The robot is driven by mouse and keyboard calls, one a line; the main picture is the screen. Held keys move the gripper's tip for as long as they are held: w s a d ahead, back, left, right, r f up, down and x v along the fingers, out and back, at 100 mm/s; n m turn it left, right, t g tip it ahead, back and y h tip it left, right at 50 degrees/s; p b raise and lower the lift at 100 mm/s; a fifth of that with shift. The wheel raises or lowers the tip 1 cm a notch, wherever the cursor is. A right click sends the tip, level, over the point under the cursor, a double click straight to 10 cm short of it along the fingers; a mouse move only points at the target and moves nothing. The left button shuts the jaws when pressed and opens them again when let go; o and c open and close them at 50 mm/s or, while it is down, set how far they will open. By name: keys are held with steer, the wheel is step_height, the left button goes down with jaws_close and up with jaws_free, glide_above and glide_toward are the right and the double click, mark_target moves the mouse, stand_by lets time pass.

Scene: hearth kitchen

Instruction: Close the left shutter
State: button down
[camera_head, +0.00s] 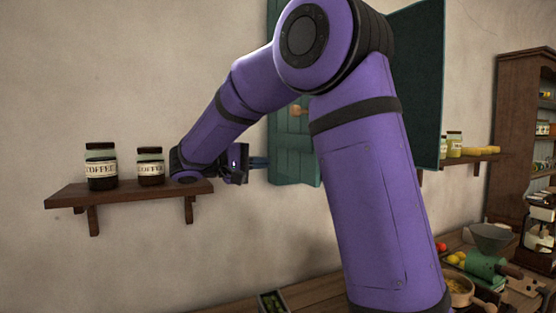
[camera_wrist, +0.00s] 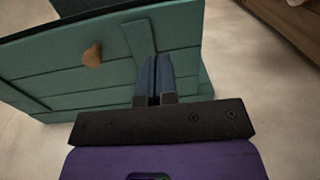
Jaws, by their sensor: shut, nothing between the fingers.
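The left shutter (camera_head: 292,150) is a green planked panel on the wall, partly hidden behind my arm in the head view. It has a small wooden knob (camera_head: 297,110). In the wrist view the green panel (camera_wrist: 50,75) fills the upper left, with its round knob (camera_wrist: 92,54) left of my fingers. My gripper (camera_head: 264,162) is at the shutter's lower left edge. In the wrist view my gripper (camera_wrist: 155,75) is shut and empty, its fingertips over the panel; I cannot tell whether they touch it. Another dark green shutter panel (camera_head: 420,80) stands out from the wall at the right.
A second shelf (camera_head: 460,160) with jars is on the right. A tall cabinet (camera_head: 510,110) and a cluttered counter with a green grinder (camera_head: 487,268) stand at the right.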

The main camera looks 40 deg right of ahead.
steer(key=w, duration=0.1)
glide_toward(305, 159)
steer(key=s+d, duration=0.6)
steer(key=shift+r, duration=0.3)
steer(key=shift+s+d, duration=0.1)
